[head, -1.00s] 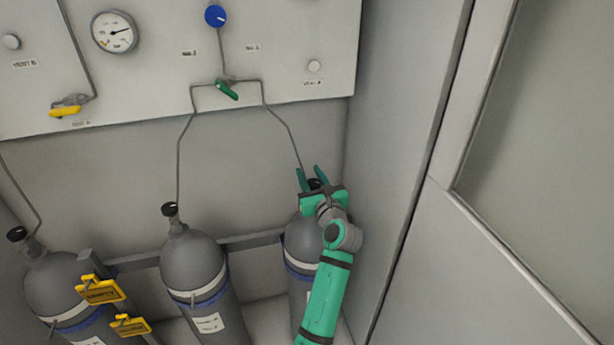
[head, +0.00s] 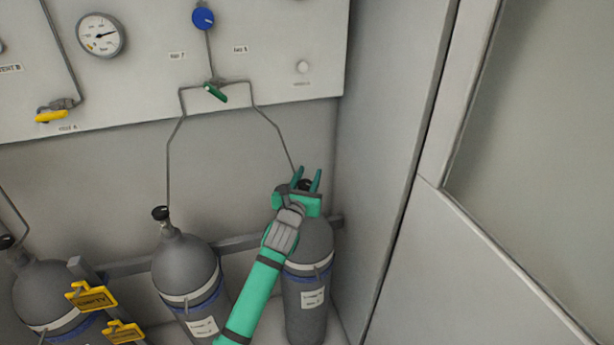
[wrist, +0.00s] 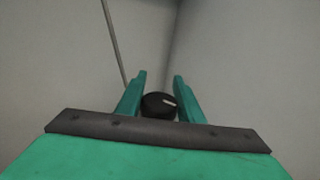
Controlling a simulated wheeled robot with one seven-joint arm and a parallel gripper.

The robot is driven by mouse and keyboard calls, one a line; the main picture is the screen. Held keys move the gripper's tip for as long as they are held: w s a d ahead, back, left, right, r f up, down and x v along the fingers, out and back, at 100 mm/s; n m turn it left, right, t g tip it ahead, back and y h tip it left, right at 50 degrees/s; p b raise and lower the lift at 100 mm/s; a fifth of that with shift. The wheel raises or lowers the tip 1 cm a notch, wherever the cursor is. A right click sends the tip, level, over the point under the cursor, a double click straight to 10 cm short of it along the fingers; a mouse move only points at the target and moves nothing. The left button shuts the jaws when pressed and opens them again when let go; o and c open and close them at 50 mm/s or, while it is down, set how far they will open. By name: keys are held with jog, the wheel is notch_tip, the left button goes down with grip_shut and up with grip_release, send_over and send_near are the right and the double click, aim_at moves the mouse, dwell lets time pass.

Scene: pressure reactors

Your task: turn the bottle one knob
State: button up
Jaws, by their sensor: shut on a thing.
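The right-hand gas bottle (head: 313,262) is grey, with a white band, a blue band and a label too small to read surely. Its black knob (head: 305,184) sits on top, partly hidden by my gripper (head: 307,174). In the wrist view, the round black knob (wrist: 156,106) with a white mark lies between the two green fingers of my gripper (wrist: 160,77), low near the palm. The gripper is shut on this knob, with the fingertips reaching past it.
A second grey bottle (head: 184,268) with a black knob stands to the left, and a third (head: 45,292) further left. A panel (head: 140,95) with a gauge (head: 99,35) and valves is above. A side wall (head: 385,150) is close on the right.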

jog(key=shift+s+d+r+m+g+h, duration=0.1)
jog(key=shift+s+d+m+g+h, duration=0.4)
jog(key=shift+m+g+h, duration=1.95)
jog(key=shift+s+d+m+g+h, duration=0.55)
jog(key=shift+m+g+h, duration=1.6)
jog(key=shift+g, duration=0.6)
jog(key=shift+s+d+r+m+g+h, duration=0.1)
jog(key=shift+s+d+m+g+h, duration=0.4)
jog(key=shift+m+g+h, duration=1.85)
jog(key=shift+s+m+g, duration=0.2)
jog(key=shift+m+g, duration=0.35)
jog(key=shift+g, duration=0.4)
jog(key=o, duration=1.1)
jog(key=shift+c, duration=0.2)
jog(key=shift+f, duration=0.1)
